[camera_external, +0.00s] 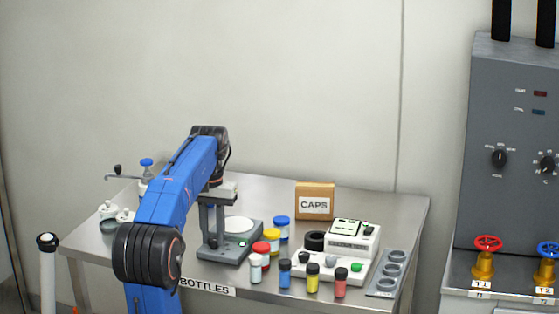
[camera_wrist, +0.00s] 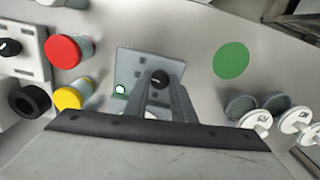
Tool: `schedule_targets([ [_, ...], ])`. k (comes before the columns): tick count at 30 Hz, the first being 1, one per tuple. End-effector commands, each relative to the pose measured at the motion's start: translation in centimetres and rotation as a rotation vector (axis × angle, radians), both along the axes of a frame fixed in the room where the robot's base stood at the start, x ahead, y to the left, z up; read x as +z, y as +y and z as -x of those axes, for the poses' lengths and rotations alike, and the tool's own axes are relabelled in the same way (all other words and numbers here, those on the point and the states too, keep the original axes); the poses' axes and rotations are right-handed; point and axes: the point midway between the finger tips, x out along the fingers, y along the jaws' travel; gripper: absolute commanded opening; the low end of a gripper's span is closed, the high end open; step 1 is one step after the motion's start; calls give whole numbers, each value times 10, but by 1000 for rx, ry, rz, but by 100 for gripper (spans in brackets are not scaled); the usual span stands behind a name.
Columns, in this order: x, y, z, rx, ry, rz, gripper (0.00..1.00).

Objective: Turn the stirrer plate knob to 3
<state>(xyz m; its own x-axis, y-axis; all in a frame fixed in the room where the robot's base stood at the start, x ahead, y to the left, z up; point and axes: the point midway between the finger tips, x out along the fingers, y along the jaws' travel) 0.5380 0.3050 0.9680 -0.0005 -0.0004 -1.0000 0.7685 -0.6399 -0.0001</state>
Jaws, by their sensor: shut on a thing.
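The stirrer plate (camera_external: 236,257) is a grey box with a round white top, standing on the steel table. It also shows in the wrist view (camera_wrist: 132,63). Its black knob (camera_wrist: 160,77) sits between my fingertips; the number it points to cannot be read. My gripper (camera_external: 213,238) reaches down in front of the plate and is shut on the knob, with the fingers (camera_wrist: 161,88) on either side of it. In the external view the fingers largely hide the knob. A small lit green-white button (camera_wrist: 120,90) is beside the knob on the plate.
Red-, yellow- and blue-capped jars (camera_external: 272,240) stand close to the plate's right. Several small vials (camera_external: 312,277), a white device (camera_external: 345,262) and a CAPS box (camera_external: 315,201) are further right. White-lidded pots (camera_external: 108,210) stand at the left. A green disc (camera_wrist: 231,60) lies on the table.

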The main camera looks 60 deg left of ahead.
Motion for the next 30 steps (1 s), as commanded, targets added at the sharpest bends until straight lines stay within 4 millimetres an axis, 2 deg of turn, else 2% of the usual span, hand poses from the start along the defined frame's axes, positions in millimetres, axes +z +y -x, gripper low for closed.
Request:
schedule_targets([
  [12, 1, 0, 0, -217, -2, -2, 0],
  [30, 1, 1, 0, -256, -3, -3, 0],
])
